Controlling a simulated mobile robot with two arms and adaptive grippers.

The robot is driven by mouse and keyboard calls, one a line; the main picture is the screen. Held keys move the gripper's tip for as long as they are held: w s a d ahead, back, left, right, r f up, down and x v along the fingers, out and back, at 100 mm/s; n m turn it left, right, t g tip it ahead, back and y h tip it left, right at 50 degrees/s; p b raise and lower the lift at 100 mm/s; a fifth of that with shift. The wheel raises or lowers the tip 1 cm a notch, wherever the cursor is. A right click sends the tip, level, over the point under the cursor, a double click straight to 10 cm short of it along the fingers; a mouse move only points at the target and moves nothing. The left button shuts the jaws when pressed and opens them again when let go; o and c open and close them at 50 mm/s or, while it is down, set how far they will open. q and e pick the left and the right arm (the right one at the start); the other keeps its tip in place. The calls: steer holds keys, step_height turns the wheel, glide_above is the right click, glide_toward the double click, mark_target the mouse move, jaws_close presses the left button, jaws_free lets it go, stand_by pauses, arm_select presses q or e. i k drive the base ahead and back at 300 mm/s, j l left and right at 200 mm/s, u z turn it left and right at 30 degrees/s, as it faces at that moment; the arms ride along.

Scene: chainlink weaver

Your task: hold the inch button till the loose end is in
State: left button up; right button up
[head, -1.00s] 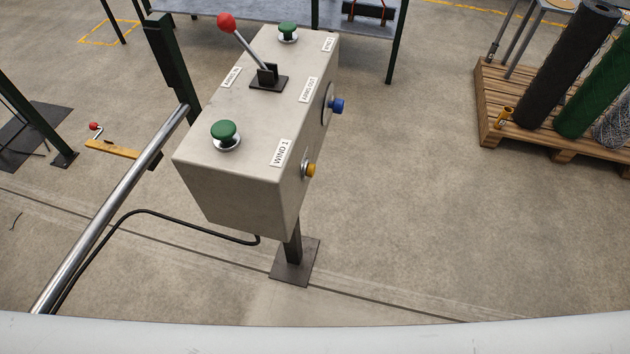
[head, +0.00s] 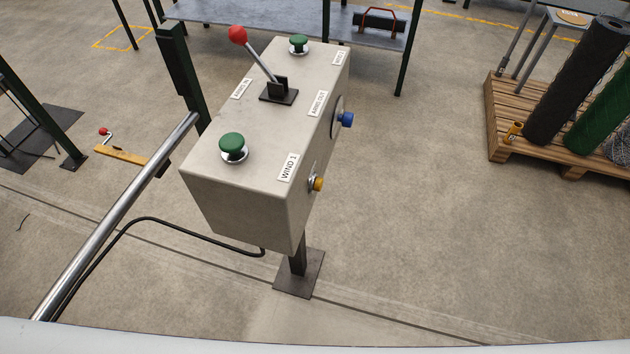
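A grey control box (head: 235,193) stands on a post in the middle of the head view. On top are a front green button (head: 232,143) by a "WIND 1" label, a rear green button (head: 299,41), and a lever with a red knob (head: 238,35). Its right side carries a blue button (head: 347,120) and a yellow button (head: 318,184). I cannot read any label as "inch", so I cannot tell which is the inch button. No loose end can be made out. Neither of my grippers is in view, and nothing touches the box.
A metal bar (head: 120,212) and a black cable (head: 185,225) run left of the box. A crank with a yellow bar (head: 118,152) lies beyond. A grey table (head: 225,10) stands behind. A pallet (head: 500,130) with mesh rolls is at right. Floor between box and pallet is clear.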

mark_target(318, 184)
steer(key=u, duration=3)
steer(key=k+l+z, duration=0.3)
steer(key=k+l, duration=0.35)
steer(key=k, duration=0.15)
steer(key=k+l+z, duration=0.25)
steer(key=k+l, duration=0.5)
